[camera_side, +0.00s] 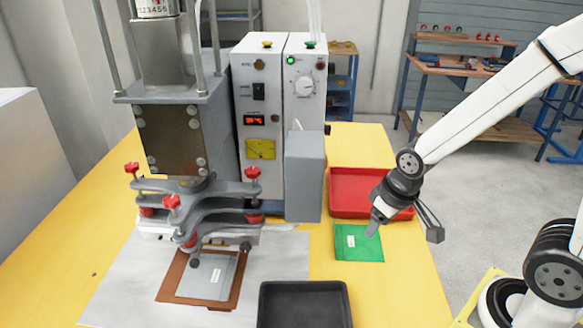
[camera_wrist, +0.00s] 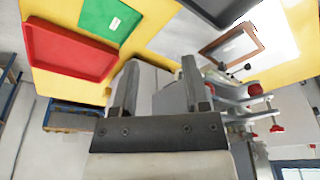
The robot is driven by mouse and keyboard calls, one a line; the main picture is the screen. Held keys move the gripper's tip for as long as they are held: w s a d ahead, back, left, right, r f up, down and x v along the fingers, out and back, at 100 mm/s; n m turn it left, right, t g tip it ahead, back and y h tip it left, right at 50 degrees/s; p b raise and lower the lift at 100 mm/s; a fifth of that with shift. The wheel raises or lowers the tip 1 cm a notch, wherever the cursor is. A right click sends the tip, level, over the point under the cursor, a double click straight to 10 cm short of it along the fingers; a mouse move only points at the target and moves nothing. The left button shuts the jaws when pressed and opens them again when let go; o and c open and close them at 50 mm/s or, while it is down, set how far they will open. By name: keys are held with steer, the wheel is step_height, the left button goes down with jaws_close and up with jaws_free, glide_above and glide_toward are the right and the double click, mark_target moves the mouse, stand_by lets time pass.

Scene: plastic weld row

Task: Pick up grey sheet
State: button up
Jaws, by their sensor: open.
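The grey sheet (camera_side: 207,276) lies flat inside a brown frame (camera_side: 168,290) on the press plate, with a small white label on it. In the wrist view the grey sheet (camera_wrist: 231,46) shows inside the frame at the upper right. My gripper (camera_side: 374,226) is above the table on the right, over the green sheet (camera_side: 350,252) and well away from the grey sheet. In the wrist view the gripper's two fingers (camera_wrist: 160,88) are spread with nothing between them. The rear part of the grey sheet is close to the press clamp.
The press (camera_side: 172,140) with red-knobbed clamps (camera_side: 205,205) stands behind and above the grey sheet. A black tray (camera_side: 303,287) lies in front, between the frame and my gripper. A red tray (camera_side: 350,183) lies behind my gripper. Yellow table (camera_side: 395,290) is bare at the front right.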

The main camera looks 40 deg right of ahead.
steer(key=shift+c, duration=0.7)
steer(key=shift+r, duration=0.1)
steer(key=w+r+v, duration=0.1)
steer(key=w+v, duration=0.1)
steer(key=v, duration=0.9)
steer(key=w+a+r+m+h, duration=0.1)
steer(key=w+a+m, duration=0.1)
steer(key=w+a, duration=0.5)
steer(key=w+a+r+m+h, duration=0.1)
steer(key=w+a+m, duration=0.25)
steer(key=w, duration=0.55)
steer(key=w+a+f+m+h, duration=0.1)
steer(key=w+a+m, duration=0.15)
steer(key=a, duration=0.45)
steer(key=w+a+f+m, duration=0.15)
steer(key=w+a, duration=0.25)
steer(key=a, duration=0.4)
step_height(320, 180, down, 30)
steer(key=shift+t, duration=0.3)
steer(key=shift+f+n, duration=0.15)
steer(key=shift+n, duration=0.1)
